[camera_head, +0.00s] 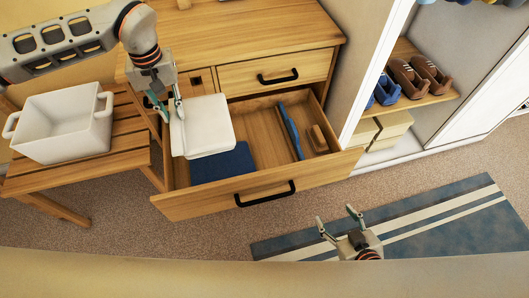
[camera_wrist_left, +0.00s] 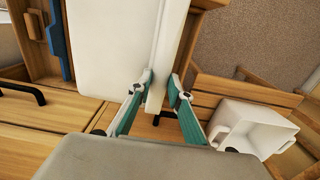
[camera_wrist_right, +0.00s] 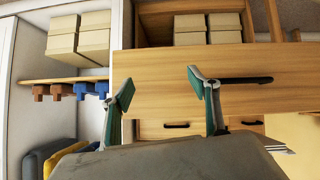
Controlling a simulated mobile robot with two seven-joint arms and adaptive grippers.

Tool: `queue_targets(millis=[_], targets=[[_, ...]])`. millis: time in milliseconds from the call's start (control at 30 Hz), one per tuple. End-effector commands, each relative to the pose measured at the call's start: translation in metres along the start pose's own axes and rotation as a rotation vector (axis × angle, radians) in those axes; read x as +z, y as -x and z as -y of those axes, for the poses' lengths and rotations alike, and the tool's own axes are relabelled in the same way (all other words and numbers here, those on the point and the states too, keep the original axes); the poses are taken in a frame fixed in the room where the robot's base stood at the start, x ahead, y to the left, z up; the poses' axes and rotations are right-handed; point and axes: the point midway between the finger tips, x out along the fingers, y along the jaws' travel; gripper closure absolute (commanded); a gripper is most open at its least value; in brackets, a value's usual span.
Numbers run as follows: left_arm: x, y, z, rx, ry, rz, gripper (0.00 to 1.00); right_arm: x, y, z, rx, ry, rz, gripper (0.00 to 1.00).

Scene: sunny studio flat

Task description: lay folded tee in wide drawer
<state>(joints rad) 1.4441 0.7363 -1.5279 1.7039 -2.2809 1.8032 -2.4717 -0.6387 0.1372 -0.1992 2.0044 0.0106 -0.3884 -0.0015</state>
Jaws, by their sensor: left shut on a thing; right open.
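The folded tee (camera_head: 207,126) is a white, flat bundle. My left gripper (camera_head: 176,105) is shut on its left edge and holds it over the left part of the open wide drawer (camera_head: 250,191). The tee (camera_wrist_left: 112,45) also shows between and beside the left fingers (camera_wrist_left: 162,88) in the left wrist view. A dark blue folded cloth (camera_head: 222,163) lies in the drawer's left part, partly hidden under the tee. My right gripper (camera_head: 340,224) is open and empty, in front of the drawer and above the floor; its fingers (camera_wrist_right: 161,90) show apart in the right wrist view.
A blue long item (camera_head: 291,131) and a small wooden item (camera_head: 318,138) lie in the drawer's right part. The drawer's middle is bare. A white bin (camera_head: 62,124) stands on a slatted wooden bench (camera_head: 125,137) at left. An open wardrobe with shoes (camera_head: 407,80) is at right.

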Motion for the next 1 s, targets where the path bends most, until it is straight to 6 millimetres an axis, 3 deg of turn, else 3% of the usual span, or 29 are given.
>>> queue_targets(millis=[33,333,800,1000], targets=[[-0.001,-0.009,0.001,0.001,0.008,0.001,1.00,0.002,-0.002,0.001,-0.002,0.001,-0.002,0.40],[-0.003,-0.021,0.001,0.002,0.016,-0.003,1.00,-0.003,-0.005,0.001,-0.003,0.005,-0.013,0.40],[-0.001,-0.134,0.003,0.000,0.017,0.003,1.00,0.013,-0.011,-0.003,0.008,0.019,0.002,0.40],[-0.003,-0.164,0.002,0.002,0.016,0.000,1.00,0.021,-0.012,-0.002,0.007,0.024,0.013,0.40]])
